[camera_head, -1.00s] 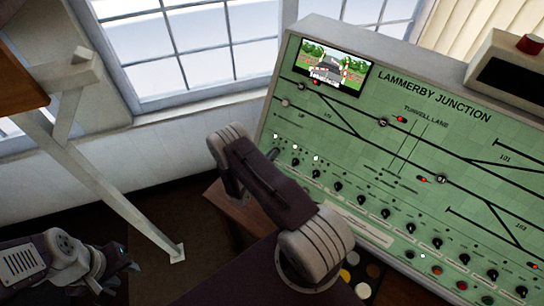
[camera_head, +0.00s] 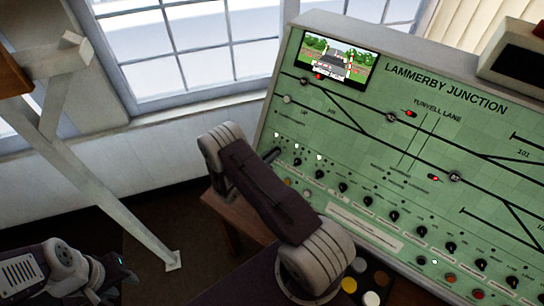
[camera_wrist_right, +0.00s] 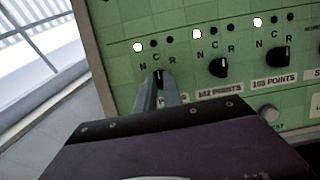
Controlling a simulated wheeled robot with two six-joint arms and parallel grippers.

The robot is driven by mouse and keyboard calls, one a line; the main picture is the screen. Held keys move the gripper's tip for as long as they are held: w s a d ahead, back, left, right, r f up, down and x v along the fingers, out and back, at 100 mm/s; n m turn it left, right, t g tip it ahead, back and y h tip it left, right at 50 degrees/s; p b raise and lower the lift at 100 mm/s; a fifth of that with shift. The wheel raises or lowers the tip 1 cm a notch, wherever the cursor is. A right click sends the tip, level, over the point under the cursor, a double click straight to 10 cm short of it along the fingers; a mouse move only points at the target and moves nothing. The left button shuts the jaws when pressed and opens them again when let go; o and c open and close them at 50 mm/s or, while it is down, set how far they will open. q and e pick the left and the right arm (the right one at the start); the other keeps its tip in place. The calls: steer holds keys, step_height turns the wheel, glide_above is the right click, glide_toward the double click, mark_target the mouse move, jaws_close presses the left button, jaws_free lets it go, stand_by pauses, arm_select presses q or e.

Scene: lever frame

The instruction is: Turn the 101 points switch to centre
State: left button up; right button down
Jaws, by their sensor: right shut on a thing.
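The 101 points switch, a black knob (camera_wrist_right: 158,77) with a pale pointer mark, is the leftmost knob in the right wrist view. My right gripper (camera_wrist_right: 160,90) is shut on it, one finger on each side. The mark points roughly up toward the C, as far as I can see. The label below is hidden by my gripper. The white lamp (camera_wrist_right: 137,47) above N is lit; the two lamps beside it are dark. In the head view my right gripper (camera_head: 272,155) reaches the panel's left edge. My left gripper (camera_head: 122,272) is low at the left, away from the panel.
The green control panel (camera_head: 400,150) slopes across the right. The 102 points knob (camera_wrist_right: 218,67) and 103 points knob (camera_wrist_right: 282,57) stand to the right of the held one. A white wooden frame (camera_head: 90,180) stands at left, below the window (camera_head: 200,50).

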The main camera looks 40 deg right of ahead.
stand_by(0.5)
steer(key=c, duration=1.5)
jaws_free()
steer(key=shift+a, duration=0.1)
steer(key=b+v, duration=0.2)
steer(key=v, duration=0.7)
